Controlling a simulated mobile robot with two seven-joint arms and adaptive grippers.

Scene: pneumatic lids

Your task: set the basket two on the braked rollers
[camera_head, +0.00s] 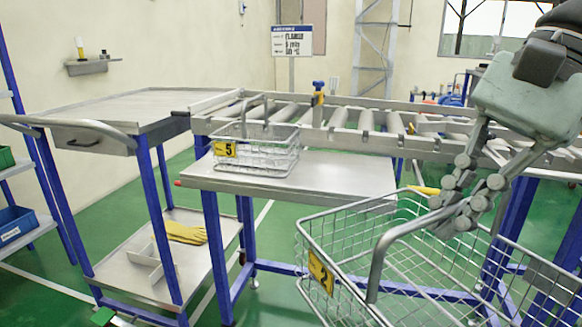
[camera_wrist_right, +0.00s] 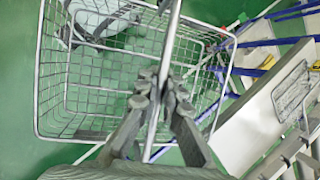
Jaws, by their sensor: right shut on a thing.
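The wire basket with the yellow tag "2" (camera_head: 321,272) hangs in the air in front of the low shelf, at the lower right of the head view. My right gripper (camera_head: 455,208) is shut on its grey handle bar. In the right wrist view, the gripper (camera_wrist_right: 160,92) pinches the bar, and the empty wire basket (camera_wrist_right: 120,65) hangs beyond it. The roller conveyor (camera_head: 366,120) runs across the back, higher than the shelf, with its grey rollers showing. My left gripper is not in view.
A smaller basket tagged "5" (camera_head: 258,152) stands on the left part of the metal shelf (camera_head: 345,182); the shelf's right part is bare. A cart (camera_head: 95,112) with yellow gloves (camera_head: 186,232) on its lower shelf stands left. A sign (camera_head: 299,41) rises behind the conveyor.

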